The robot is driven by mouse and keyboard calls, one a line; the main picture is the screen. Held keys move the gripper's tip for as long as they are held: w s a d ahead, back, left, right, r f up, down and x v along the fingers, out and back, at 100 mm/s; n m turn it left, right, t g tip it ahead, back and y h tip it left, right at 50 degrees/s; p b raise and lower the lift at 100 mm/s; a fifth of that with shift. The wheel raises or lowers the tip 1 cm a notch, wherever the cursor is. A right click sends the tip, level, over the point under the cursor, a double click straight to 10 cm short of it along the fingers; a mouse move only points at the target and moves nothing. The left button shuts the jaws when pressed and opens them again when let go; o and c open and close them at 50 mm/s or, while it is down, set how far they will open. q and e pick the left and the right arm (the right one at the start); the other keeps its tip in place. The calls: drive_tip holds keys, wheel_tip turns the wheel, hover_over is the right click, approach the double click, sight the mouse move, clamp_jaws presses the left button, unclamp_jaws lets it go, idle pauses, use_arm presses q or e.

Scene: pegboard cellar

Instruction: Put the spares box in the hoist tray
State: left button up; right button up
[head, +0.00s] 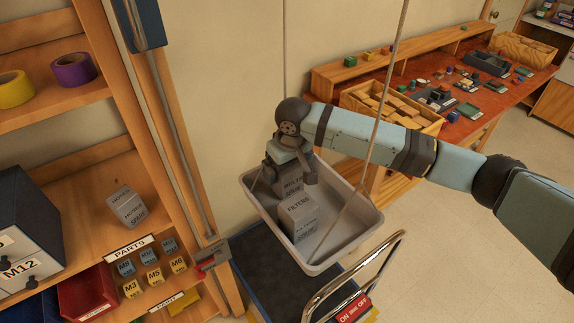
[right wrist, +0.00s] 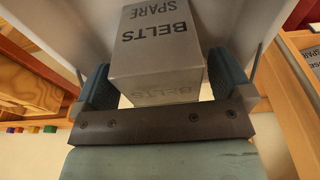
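A grey spares box marked BELTS (head: 289,184) is under my right gripper (head: 292,172), inside the grey hoist tray (head: 345,253) at its back left. A third grey spares box (head: 127,206) stands on the shelf at left. My left gripper is not in view.
The tray hangs on ropes (head: 387,80) above a dark platform with a chrome rail (head: 375,262). A wooden shelf unit with a red bin (head: 87,291) is at left. A workbench (head: 480,105) with small parts is at back right. The tray's front end is free.

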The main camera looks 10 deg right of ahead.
drive_tip(key=shift+r, duration=0.2)
wheel_tip(320, 180, up, 12)
drive_tip(key=s, duration=0.1)
drive_tip(key=shift+s+d+b, duration=0.3)
drive_tip(key=shift+s, duration=0.05)
drive_tip(key=shift+f, duration=0.15)
